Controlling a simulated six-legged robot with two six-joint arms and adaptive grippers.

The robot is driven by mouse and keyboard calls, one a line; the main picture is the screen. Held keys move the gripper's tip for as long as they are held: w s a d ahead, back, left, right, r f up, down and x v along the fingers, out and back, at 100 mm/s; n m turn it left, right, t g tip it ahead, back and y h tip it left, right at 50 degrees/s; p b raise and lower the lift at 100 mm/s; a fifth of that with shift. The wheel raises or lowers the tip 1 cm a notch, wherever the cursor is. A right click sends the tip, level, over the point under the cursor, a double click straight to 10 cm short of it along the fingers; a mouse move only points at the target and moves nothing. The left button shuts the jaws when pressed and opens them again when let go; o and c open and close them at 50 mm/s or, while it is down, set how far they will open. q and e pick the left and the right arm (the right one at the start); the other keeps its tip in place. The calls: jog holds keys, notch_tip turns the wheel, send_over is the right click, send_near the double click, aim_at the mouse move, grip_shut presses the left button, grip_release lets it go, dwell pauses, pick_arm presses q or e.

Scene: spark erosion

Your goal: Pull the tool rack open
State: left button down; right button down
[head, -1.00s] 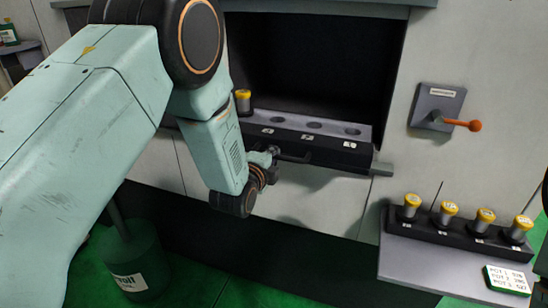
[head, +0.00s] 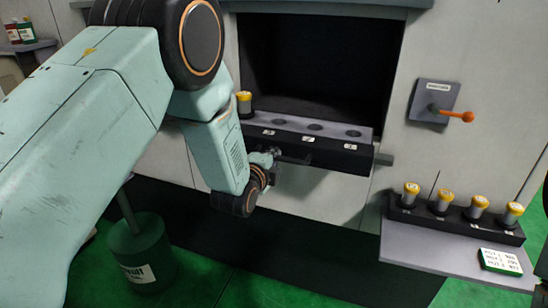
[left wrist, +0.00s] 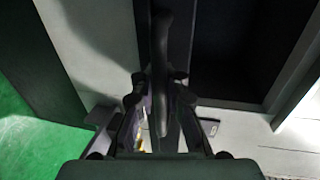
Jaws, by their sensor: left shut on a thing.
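The tool rack (head: 358,158) is a dark bar with a grey top in the machine's dark opening. It juts out in front of the opening. Its top has several round holes, and one yellow-capped pot (head: 244,104) stands at its left end. My left gripper (head: 276,157) is at the dark handle (head: 295,160) on the rack's front and is shut on it. The left wrist view shows the handle (left wrist: 160,70) between the two fingers (left wrist: 160,100). My arm hides part of the rack's left end. My right gripper is not in view.
A red-knobbed lever (head: 440,110) is on the wall to the right. A grey shelf (head: 425,262) below it holds a black holder (head: 450,224) with several yellow-capped pots, and a label card (head: 500,262). A green drum (head: 140,255) stands on the green floor at lower left.

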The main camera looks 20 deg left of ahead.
pick_arm(q)
jog(key=shift+w+a+r, duration=0.1)
jog(key=shift+w+r, duration=0.15)
jog(key=c, duration=1.9)
grip_release()
jog(key=o, duration=0.5)
jog(key=shift+a+f, duration=0.1)
jog(key=shift+s, duration=0.1)
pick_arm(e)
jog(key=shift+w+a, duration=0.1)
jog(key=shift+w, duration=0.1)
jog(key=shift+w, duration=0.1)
pick_arm(q)
jog(key=v, duration=1.2)
jog(key=shift+f, duration=0.1)
